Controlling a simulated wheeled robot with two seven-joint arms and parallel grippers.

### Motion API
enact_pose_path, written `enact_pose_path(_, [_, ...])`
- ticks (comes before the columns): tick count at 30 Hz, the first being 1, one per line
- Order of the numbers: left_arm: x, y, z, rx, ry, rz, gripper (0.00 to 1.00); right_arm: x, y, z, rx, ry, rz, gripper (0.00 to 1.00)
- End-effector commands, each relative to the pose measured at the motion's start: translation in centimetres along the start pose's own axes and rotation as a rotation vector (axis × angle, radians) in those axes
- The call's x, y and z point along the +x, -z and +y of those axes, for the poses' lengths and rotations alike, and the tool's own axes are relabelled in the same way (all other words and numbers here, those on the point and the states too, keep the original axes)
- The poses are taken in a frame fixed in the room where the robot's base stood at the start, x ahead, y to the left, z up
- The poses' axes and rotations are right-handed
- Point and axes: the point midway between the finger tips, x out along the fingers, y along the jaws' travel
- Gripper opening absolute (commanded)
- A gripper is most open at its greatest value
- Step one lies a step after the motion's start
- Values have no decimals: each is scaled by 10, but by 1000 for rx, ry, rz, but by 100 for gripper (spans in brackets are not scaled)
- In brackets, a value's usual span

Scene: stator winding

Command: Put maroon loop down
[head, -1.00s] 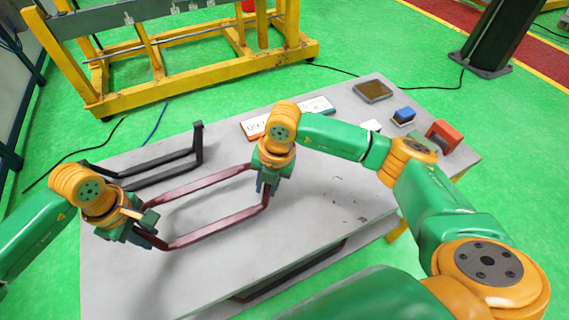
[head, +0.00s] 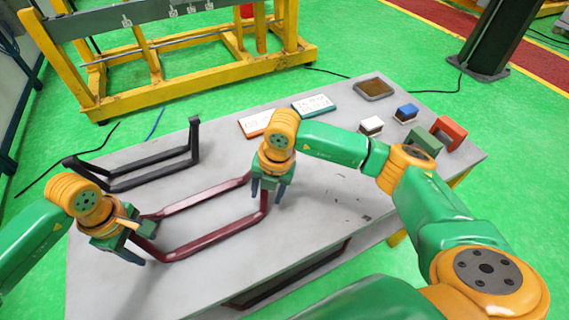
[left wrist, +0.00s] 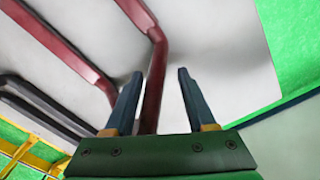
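The maroon loop (head: 210,239) is a long six-sided frame that appears to lie flat on the grey table (head: 330,222), beside a black loop (head: 150,172). My left gripper (head: 142,243) is at the loop's left end. In the left wrist view its two fingers (left wrist: 158,90) are spread, with a maroon bar (left wrist: 156,75) passing between them, nearer one finger. My right gripper (head: 269,190) is over the loop's right end. Its fingers point down and look spread either side of the bar. The far right corner of the loop is partly hidden behind this gripper.
Another dark loop (head: 285,277) shows below the table's near edge. Coloured blocks, including a red one (head: 447,133) and a blue one (head: 405,112), and a brown tray (head: 373,89) are at the far right. Two labelled plates (head: 312,106) lie at the back. A yellow frame (head: 190,75) stands beyond.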

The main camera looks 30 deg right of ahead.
Motion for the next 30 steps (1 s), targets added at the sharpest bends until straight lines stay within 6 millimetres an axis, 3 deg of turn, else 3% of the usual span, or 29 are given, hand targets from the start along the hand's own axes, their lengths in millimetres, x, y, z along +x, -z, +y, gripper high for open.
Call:
enact_pose_path(10, [-9,-2,2,4,-6,-6,56,-1,2,2,-6,-6,5,56])
enact_pose_path(21, [-103,-2,2,4,-8,-3,56,-1,3,3,-8,-7,6,56])
enact_pose_path(26, [-120,-2,1,3,-3,-3,56,-3,3,3,-8,-9,6,56])
enact_pose_path(30, [-122,-2,1,3,-3,-4,56,-29,2,3,-10,-11,1,56])
